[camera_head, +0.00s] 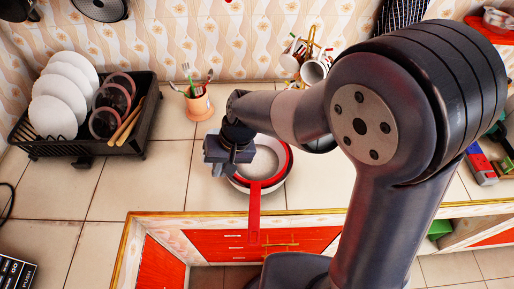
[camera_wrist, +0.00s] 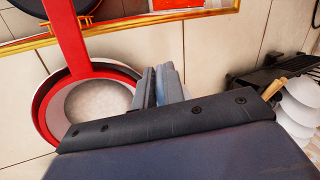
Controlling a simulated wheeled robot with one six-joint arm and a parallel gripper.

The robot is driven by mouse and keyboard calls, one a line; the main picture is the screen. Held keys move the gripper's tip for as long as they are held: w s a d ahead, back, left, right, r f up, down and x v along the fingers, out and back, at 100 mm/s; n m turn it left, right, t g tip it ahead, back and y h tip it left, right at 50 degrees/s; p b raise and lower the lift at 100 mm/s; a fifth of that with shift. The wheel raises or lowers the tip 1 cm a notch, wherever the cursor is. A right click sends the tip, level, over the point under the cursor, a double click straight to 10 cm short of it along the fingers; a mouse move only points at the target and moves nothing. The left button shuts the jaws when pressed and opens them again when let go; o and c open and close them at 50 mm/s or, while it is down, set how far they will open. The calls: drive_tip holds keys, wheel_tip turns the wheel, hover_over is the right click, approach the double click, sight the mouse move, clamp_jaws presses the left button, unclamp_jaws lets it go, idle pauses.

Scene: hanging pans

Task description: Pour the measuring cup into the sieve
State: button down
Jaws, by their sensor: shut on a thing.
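The sieve (camera_head: 271,163) has a red rim and a pale mesh, and its long red handle points toward the counter's front edge. It rests in a white-walled vessel on the counter; it also shows at the left of the wrist view (camera_wrist: 97,101). My gripper (camera_head: 224,167) is at the left rim of the sieve in the head view, fingers downward. In the wrist view my gripper (camera_wrist: 160,75) is just right of the red rim. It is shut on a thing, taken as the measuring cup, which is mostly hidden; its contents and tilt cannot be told.
A black dish rack (camera_head: 145,118) with white plates and glasses stands at the left. An orange utensil cup (camera_head: 199,105) is behind my gripper. White mugs (camera_head: 314,71) hang on a stand at the back. Bare tiled counter lies between rack and sieve.

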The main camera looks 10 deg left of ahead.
drive_tip(key=shift+s+a+h, duration=0.15)
drive_tip(key=shift+a+h, duration=0.15)
drive_tip(key=shift+s+a+f+t+h, duration=0.25)
drive_tip(key=shift+a+t+h, duration=0.3)
drive_tip(key=shift+h, duration=0.25)
drive_tip(key=shift+s+a+f+t+h, duration=0.15)
drive_tip(key=shift+s+a+t+h, duration=0.15)
drive_tip(key=shift+a+h, duration=0.4)
drive_tip(key=shift+d, duration=0.1)
